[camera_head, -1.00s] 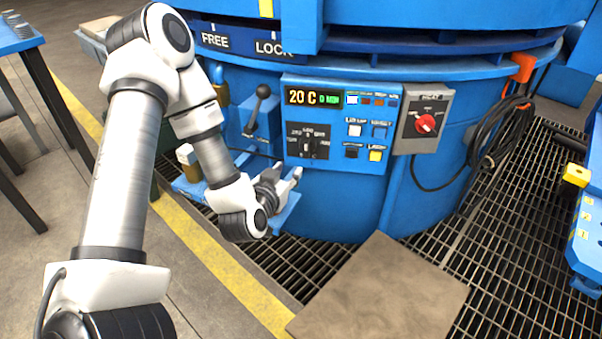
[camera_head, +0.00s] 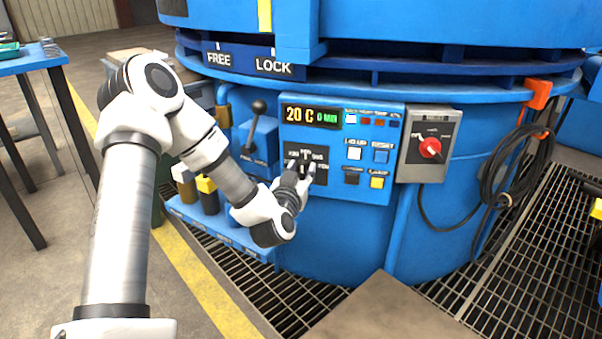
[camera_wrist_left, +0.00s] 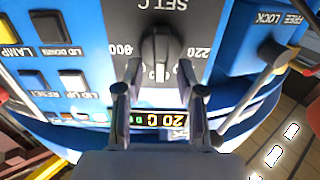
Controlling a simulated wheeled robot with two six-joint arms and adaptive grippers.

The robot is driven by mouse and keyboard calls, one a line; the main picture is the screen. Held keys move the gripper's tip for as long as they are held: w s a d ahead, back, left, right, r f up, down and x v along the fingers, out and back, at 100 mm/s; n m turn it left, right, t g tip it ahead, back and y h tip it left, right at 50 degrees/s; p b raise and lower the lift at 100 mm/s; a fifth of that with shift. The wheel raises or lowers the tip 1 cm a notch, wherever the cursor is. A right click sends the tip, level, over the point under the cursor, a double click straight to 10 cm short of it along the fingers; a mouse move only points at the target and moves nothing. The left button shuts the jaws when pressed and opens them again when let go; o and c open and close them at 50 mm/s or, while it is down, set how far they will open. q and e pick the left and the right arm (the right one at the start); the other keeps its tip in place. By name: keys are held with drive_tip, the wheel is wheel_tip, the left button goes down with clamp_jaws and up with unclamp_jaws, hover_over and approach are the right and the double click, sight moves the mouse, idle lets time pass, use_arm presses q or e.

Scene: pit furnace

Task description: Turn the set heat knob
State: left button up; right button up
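The set heat knob (camera_wrist_left: 158,50) is a dark grey knob on a black dial plate marked SET C, with 220 and 800 beside it in the wrist view. In the head view the dial plate (camera_head: 320,155) is on the blue control panel (camera_head: 340,192), with the knob partly hidden by my gripper. My left gripper (camera_head: 301,167) is in front of the dial. In the left wrist view its two fingers (camera_wrist_left: 160,72) are apart, one on each side of the knob. I cannot tell whether they touch it. My right gripper is not in view.
The display (camera_head: 312,116) reads 20 C. Several push buttons (camera_head: 354,154) are to the right of the dial. A red rotary switch (camera_head: 430,148) is on a grey box further right. A black-knobbed lever (camera_head: 257,112) stands to the left. Black cables (camera_head: 505,165) hang at right.

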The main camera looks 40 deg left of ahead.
use_arm(q)
clamp_jaws()
drive_tip(key=shift+n, duration=0.4)
drive_tip(key=n, duration=0.2)
drive_tip(key=shift+s+a+n+p, duration=0.1)
drive_tip(key=shift+a+n+p, duration=0.15)
drive_tip(key=shift+n+p, duration=0.1)
drive_tip(key=shift+s+a+f+n, duration=0.1)
drive_tip(key=shift+n, duration=1)
drive_tip(key=shift+s+a+f+n, duration=0.1)
drive_tip(key=shift+n, duration=0.95)
unclamp_jaws()
